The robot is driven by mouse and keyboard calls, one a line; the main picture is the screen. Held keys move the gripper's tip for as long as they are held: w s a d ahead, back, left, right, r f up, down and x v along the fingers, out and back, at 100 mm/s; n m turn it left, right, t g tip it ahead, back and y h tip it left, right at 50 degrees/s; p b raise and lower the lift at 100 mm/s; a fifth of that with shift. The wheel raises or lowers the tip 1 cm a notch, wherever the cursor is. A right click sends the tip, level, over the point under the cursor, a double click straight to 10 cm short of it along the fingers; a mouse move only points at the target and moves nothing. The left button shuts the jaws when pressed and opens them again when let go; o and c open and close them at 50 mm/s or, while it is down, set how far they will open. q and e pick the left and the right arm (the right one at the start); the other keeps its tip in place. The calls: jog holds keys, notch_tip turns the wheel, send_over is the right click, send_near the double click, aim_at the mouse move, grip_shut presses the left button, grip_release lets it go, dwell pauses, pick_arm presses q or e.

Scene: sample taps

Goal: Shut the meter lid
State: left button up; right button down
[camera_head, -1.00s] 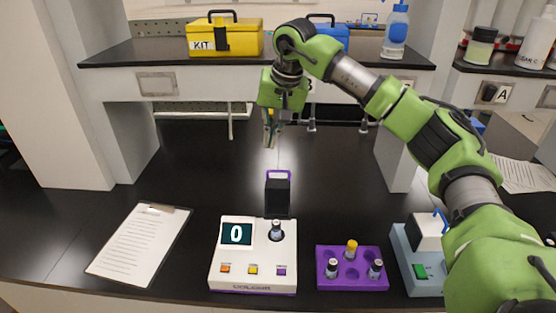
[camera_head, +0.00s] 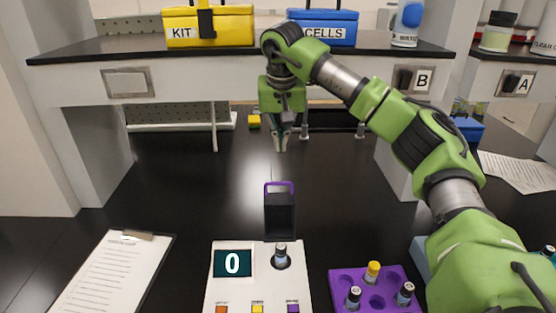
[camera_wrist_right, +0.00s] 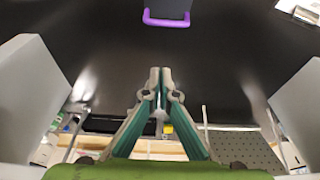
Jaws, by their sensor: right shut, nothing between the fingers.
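The white meter (camera_head: 258,276) stands at the front of the bench, its screen (camera_head: 232,263) reading 0. A vial (camera_head: 281,256) stands in the round well at its upper right. The meter's black lid (camera_head: 279,213) with a purple handle (camera_head: 279,185) is open and stands upright behind the well. My right gripper (camera_head: 280,149) is shut and empty, pointing down above and behind the lid, apart from it. In the right wrist view my closed fingertips (camera_wrist_right: 160,72) show below the lid's purple edge (camera_wrist_right: 167,21), with a gap between them. My left gripper is not in view.
A purple rack (camera_head: 392,293) with several vials is right of the meter, and a clipboard (camera_head: 110,275) is at left. A shelf (camera_head: 240,75) carrying a yellow kit box (camera_head: 208,25) and a blue box (camera_head: 323,26) runs behind my right arm.

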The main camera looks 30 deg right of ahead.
notch_tip(320, 180, down, 8)
jog(key=s+p, duration=0.2)
jog(key=p, duration=0.2)
jog(key=shift+a, duration=0.45)
jog(key=shift+f, duration=0.1)
